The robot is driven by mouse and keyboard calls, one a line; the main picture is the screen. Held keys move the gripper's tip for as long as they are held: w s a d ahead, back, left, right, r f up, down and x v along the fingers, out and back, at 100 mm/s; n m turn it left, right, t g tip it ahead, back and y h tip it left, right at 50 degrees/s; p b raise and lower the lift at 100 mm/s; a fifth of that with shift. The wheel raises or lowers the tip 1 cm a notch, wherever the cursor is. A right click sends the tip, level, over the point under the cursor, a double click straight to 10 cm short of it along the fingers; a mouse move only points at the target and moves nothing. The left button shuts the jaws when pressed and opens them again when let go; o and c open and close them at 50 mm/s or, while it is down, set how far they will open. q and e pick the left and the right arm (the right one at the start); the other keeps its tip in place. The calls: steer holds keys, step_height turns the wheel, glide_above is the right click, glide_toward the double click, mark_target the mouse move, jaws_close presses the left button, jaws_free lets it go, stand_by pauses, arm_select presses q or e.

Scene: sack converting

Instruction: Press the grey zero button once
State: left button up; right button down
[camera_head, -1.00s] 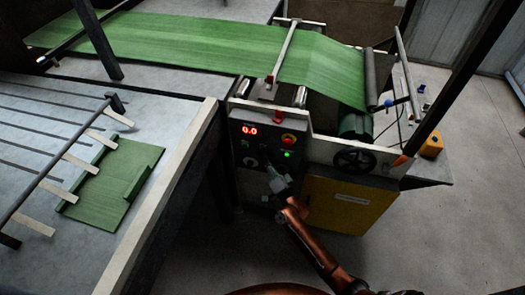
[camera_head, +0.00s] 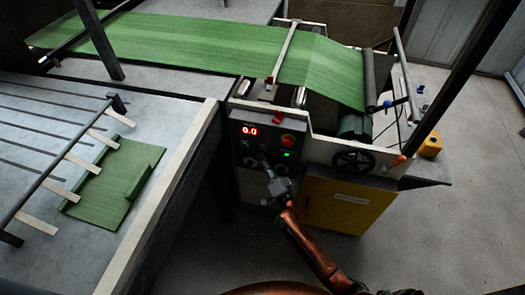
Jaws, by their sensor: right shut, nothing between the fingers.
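The dark control panel (camera_head: 239,155) is on the front of the machine, in the middle of the head view. Its red display (camera_head: 249,130) reads 0.0. The grey zero button is too small and dark for me to pick out with certainty; my gripper may cover part of that area. My right gripper (camera_head: 265,162) is shut and empty, its fingertips pointing up at the panel below the display. I cannot tell whether the tips touch the panel. My left gripper is not in view.
A red emergency knob (camera_head: 288,139) and a lit green button (camera_head: 287,154) sit right of the fingertips. A handwheel (camera_head: 354,161) and yellow cabinet door (camera_head: 345,202) are to the right. Green sheet (camera_head: 210,45) runs above.

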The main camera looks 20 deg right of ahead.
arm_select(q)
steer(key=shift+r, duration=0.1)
arm_select(e)
steer(key=shift+s+a, duration=0.1)
steer(key=shift+s, duration=0.05)
arm_select(q)
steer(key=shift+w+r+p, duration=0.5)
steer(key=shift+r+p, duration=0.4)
steer(key=shift+p, duration=0.1)
arm_select(e)
steer(key=s+a, duration=0.1)
steer(key=s, duration=0.1)
steer(key=s+a, duration=0.1)
steer(key=s, duration=0.1)
steer(key=shift+a, duration=0.3)
